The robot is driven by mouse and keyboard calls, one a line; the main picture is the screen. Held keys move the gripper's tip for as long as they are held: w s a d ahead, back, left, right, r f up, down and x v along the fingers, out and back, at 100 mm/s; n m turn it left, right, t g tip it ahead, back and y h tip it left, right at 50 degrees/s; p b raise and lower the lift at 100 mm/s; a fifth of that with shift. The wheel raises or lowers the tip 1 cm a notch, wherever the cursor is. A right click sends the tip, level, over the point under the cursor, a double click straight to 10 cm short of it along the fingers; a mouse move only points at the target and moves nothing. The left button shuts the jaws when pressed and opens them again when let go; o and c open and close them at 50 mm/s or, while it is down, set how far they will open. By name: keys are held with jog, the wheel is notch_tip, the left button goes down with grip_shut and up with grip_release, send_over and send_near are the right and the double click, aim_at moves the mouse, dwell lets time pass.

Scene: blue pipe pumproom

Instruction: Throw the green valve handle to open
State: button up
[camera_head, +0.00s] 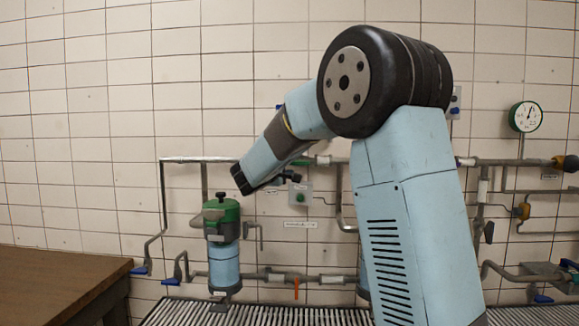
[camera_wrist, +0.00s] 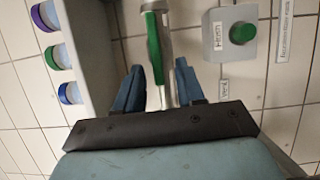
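The green valve handle (camera_wrist: 154,48) is a narrow green bar in the upper middle of the wrist view, lying along a grey pipe (camera_wrist: 168,72). My gripper (camera_wrist: 158,78) is open, with its two blue fingers apart. The handle's near end lies in line with the gap, close to the left finger; I cannot tell whether they touch. In the head view a small green piece (camera_head: 309,161) shows on the upper pipe run, beside the dark end of my arm, and looks like the same handle. My gripper is mostly unclear there.
A grey box with a green button (camera_wrist: 243,33) stands right of the fingers. In the head view are a green-topped blue filter (camera_head: 224,268), an orange handle (camera_head: 296,288), a gauge (camera_head: 526,117) and a wooden table (camera_head: 55,280).

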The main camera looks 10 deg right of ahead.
jog(key=v, duration=0.9)
jog(key=shift+s, duration=0.15)
jog(key=shift+a, duration=0.1)
